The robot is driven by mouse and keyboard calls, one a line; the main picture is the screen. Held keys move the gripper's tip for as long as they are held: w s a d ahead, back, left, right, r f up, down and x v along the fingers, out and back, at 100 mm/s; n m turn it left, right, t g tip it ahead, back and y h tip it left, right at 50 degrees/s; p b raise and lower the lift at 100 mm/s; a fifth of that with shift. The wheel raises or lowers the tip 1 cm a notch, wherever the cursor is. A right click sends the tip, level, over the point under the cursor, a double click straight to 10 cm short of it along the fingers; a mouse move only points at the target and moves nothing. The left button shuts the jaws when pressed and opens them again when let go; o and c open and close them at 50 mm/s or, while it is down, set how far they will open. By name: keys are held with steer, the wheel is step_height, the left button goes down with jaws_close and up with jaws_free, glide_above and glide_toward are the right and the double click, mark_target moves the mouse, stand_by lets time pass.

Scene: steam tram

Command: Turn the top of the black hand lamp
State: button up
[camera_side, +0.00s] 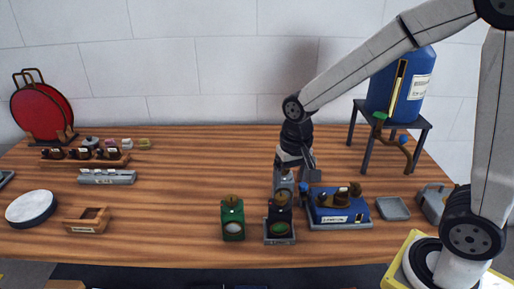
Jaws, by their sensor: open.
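The black hand lamp (279,214) stands upright on a grey labelled base near the front middle of the table. Its round brass-coloured top (281,197) faces up, and a green lens shows on its front. My gripper (291,177) hangs downward just behind and above the lamp, open. A grey shape sits low between gripper and lamp; I cannot tell whether it is a finger or another lamp. No contact with the black lamp's top is clear. A green hand lamp (232,219) with a similar brass top stands to the left.
A blue device (338,207) stands close right of the lamp, with a grey tray (392,208) beyond. A blue tank (401,90) on a stand is at back right. A wooden holder (86,220) and round drum (31,208) are left.

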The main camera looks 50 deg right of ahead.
mark_target(281, 196)
steer(key=shift+w+a+r+m+g, duration=0.15)
steer(key=shift+w+a+r+m, duration=0.05)
steer(key=shift+w+r+m, duration=0.25)
steer(key=shift+w+a+r+m+g, duration=0.2)
steer(key=shift+w+r+m, duration=0.15)
steer(key=shift+w, duration=0.15)
steer(key=shift+f, duration=0.1)
steer(key=shift+f, duration=3.85)
jaws_close()
